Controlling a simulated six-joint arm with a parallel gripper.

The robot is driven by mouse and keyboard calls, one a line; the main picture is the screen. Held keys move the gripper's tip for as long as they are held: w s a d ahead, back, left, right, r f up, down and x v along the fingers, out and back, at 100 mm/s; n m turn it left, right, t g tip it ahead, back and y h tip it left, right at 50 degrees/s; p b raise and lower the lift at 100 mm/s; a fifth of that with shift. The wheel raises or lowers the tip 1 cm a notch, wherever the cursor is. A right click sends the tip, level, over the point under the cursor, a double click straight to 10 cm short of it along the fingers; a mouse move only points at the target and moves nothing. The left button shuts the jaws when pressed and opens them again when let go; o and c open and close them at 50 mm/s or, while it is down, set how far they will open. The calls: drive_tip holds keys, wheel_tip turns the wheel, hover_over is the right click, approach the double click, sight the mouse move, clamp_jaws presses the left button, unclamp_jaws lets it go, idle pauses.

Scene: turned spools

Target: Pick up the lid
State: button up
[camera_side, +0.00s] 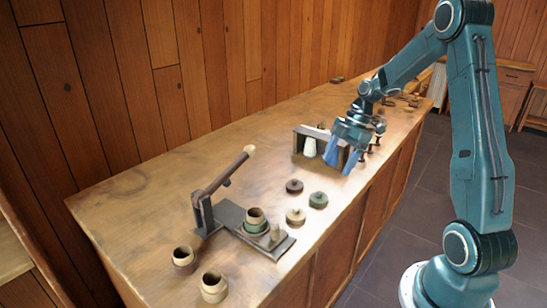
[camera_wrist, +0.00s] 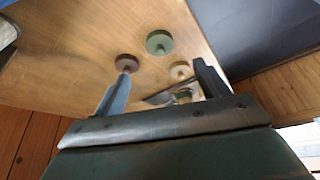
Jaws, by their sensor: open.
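Three small round knobbed lids lie on the table: a dark brown lid (camera_side: 294,186), a green lid (camera_side: 318,200) and a cream lid (camera_side: 296,216). The wrist view also shows the brown lid (camera_wrist: 126,62), the green lid (camera_wrist: 159,42) and the cream lid (camera_wrist: 180,70). My gripper (camera_side: 342,163) is open and empty, beyond the lids, in front of the small rack. In the wrist view my gripper (camera_wrist: 162,78) has its left finger overlapping the brown lid's lower edge and its right finger beside the cream lid.
A lever press (camera_side: 270,243) stands nearer the camera with a jar (camera_side: 256,215) on its base. Two open jars (camera_side: 183,257) (camera_side: 213,287) stand at the front left. A dark rack (camera_side: 299,143) holds a white piece (camera_side: 310,148). Small dark pieces stand behind my gripper.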

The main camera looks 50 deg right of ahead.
sight(322, 193)
drive_tip(key=shift+x, duration=2.9)
drive_tip(key=shift+f, duration=0.15)
drive_tip(key=shift+x, duration=2.5)
drive_tip(key=shift+w, duration=0.15)
drive_tip(key=shift+c, duration=0.2)
drive_tip(key=c, duration=1)
